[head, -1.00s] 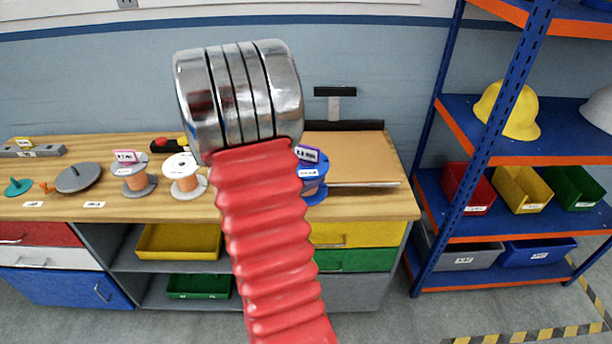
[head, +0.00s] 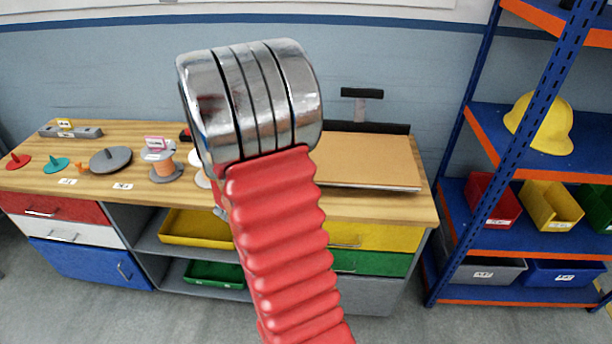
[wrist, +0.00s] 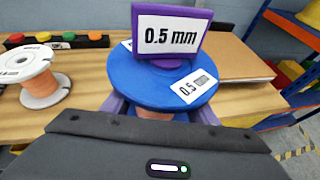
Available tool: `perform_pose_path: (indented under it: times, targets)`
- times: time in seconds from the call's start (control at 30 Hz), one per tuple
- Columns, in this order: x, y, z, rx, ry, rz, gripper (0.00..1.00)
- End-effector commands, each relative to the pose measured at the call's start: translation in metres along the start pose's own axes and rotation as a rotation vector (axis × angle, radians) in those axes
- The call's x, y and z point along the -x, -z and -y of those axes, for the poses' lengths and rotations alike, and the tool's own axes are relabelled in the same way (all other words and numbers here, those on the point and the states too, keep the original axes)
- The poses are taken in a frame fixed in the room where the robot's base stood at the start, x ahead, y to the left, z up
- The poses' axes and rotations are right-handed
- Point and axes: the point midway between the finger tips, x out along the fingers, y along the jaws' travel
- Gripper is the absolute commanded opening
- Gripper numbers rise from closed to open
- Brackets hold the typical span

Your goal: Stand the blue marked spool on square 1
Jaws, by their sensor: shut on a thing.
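The blue spool (wrist: 130,84) is close below the wrist camera, with a blue top flange, a copper-coloured winding and a purple tag (wrist: 170,36) reading 0.5 mm. My gripper (wrist: 160,112) is shut on it, with purple fingers at both sides below the flange. It looks roughly upright; its base is hidden, so I cannot tell whether it touches the bench. In the head view my arm hides the gripper and most or all of the spool. Small white labels (head: 122,186) lie along the bench front; their numbers are unreadable and I cannot pick out square 1.
A grey spool with a pink tag (head: 163,160) and a white spool (wrist: 40,75) stand on the wooden bench (head: 375,204). A grey disc (head: 111,159) and small coloured pegs are further left. A brown board (head: 365,160) lies at right. Blue shelving (head: 500,180) stands beyond it.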

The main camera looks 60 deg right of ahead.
Motion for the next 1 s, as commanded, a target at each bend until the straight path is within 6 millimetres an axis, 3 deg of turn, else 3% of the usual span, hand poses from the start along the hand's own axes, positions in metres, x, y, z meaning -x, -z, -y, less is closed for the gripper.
perform_pose_path:
  times: [0.03,0.2,0.5,1.0]
  targets:
    - [0.009,0.002,-0.017,0.018,-0.042,0.002,0.10]
    - [0.039,0.014,-0.066,0.074,-0.170,-0.003,0.10]
    - [0.101,0.038,-0.139,0.170,-0.377,-0.007,0.10]
    - [0.221,0.084,-0.227,0.312,-0.687,-0.005,0.10]
